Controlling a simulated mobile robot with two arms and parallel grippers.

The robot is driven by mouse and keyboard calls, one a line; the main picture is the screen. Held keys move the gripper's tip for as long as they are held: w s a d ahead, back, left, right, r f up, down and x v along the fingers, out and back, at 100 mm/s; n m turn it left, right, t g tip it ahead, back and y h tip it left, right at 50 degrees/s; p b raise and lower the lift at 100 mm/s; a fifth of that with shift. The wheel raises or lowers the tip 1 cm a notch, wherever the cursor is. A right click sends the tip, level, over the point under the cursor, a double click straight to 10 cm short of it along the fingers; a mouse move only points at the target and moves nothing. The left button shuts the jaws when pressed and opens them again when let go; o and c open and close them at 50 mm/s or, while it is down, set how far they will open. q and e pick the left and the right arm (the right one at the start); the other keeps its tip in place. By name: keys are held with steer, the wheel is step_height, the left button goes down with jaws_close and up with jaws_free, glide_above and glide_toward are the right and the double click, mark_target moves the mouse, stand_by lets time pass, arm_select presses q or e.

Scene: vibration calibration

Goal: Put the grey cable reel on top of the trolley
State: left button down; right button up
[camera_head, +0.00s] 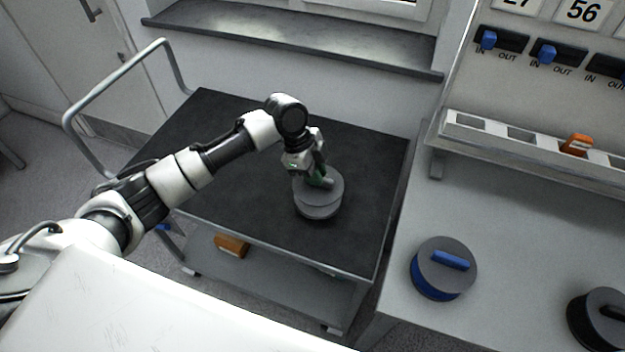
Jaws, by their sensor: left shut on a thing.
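The grey cable reel (318,208) is a round grey drum at the right part of the trolley's dark top. The trolley (235,130) has a black upper surface, a lower shelf and a bent metal handle on its left. My left gripper (322,181) reaches down over the reel from above and is shut on it. The gripper hides part of the reel's top. The reel looks level and appears to rest on the trolley top, though a small gap below it cannot be ruled out. My right gripper is not in view.
A blue reel (443,268) and a black reel (598,318) stand on the grey bench (500,225) at the right. An orange object (232,245) lies on the trolley's lower shelf. A slotted rack (520,135) lines the bench back. Much of the trolley top is free.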

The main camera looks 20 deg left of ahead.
arm_select(q)
steer(key=shift+a+f, duration=0.2)
steer(key=shift+f, duration=0.1)
steer(key=shift+f+p, duration=0.3)
steer(key=shift+f, duration=1.5)
steer(key=shift+f, duration=0.1)
steer(key=c, duration=1.1)
jaws_free()
steer(key=b+v, duration=0.1)
steer(key=v, duration=1.1)
steer(key=shift+s, duration=0.1)
